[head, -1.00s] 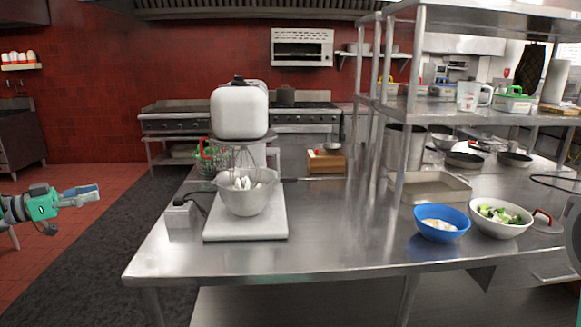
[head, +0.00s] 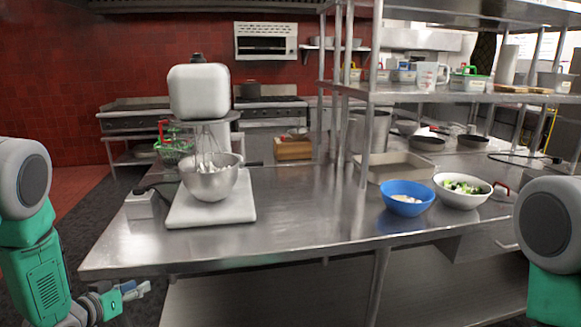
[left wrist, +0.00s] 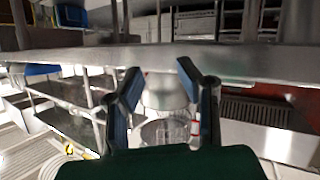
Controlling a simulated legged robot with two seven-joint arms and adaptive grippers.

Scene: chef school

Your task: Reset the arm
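My left gripper (head: 134,291) is at the lower left of the head view, beside the front left of the steel table (head: 290,232) and below its top. In the left wrist view its two blue-padded fingers (left wrist: 163,85) stand apart with nothing between them; the table's edge, the mixer and its bowl appear beyond, upside down. My left arm hangs at the left edge. My right arm shows at the right edge, but its gripper is out of view.
A white stand mixer (head: 198,92) with a steel bowl (head: 209,180) stands on the table's left part. A blue bowl (head: 405,202) and a white bowl (head: 461,199) sit on the right. A steel shelf (head: 440,95) rises behind them. The table's front middle is clear.

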